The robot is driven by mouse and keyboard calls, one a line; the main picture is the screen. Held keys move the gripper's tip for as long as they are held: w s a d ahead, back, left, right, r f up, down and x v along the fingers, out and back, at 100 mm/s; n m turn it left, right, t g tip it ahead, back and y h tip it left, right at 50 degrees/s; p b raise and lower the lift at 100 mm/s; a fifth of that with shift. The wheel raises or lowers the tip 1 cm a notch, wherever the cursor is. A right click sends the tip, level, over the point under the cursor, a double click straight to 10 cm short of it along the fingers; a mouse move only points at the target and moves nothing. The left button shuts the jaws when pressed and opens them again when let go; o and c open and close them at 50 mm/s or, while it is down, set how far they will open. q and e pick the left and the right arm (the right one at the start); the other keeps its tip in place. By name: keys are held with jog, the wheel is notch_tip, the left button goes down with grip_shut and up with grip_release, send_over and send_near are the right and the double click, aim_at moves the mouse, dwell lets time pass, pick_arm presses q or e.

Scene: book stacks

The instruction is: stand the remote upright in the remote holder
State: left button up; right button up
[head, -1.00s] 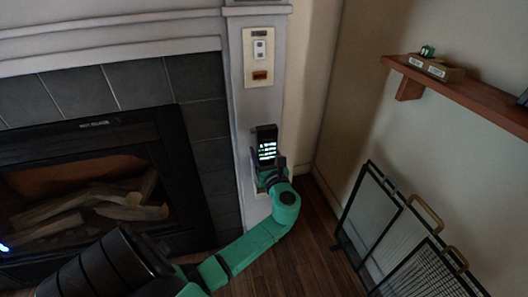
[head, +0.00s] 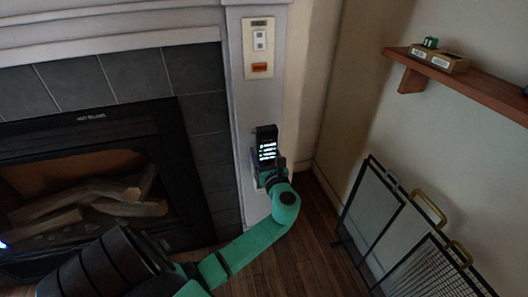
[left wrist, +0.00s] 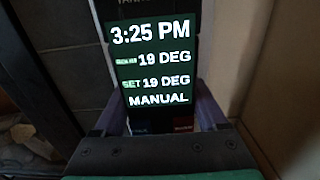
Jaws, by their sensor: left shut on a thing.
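The remote (head: 266,143) is a dark, slim handset with a lit screen, held roughly upright in front of the pale fireplace pillar. In the left wrist view the remote (left wrist: 155,60) shows the time, degree readings and MANUAL. My left gripper (head: 267,174) is shut on its lower part; its fingers (left wrist: 163,122) flank the remote in the left wrist view. A small tan box (head: 438,60) with two white labels and a green object on it sits on the wall shelf; I cannot tell whether it is the remote holder. My right gripper is not in view.
The brown wall shelf (head: 470,88) is at the upper right. A black mesh fire screen (head: 385,220) with brass handles stands below it. A wall plate (head: 259,48) with a switch is on the pillar. The fireplace (head: 85,185) fills the left. Wooden floor shows between.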

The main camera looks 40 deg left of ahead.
pick_arm(q)
jog(key=shift+f, duration=0.25)
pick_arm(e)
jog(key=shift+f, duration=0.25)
pick_arm(q)
jog(key=o, duration=1.5)
jog(key=shift+f, duration=0.1)
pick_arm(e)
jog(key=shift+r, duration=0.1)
pick_arm(q)
jog(key=p+v, duration=0.1)
jog(key=v, duration=1.3)
jog(key=shift+s+d+r, duration=0.2)
jog(key=shift+d, duration=0.1)
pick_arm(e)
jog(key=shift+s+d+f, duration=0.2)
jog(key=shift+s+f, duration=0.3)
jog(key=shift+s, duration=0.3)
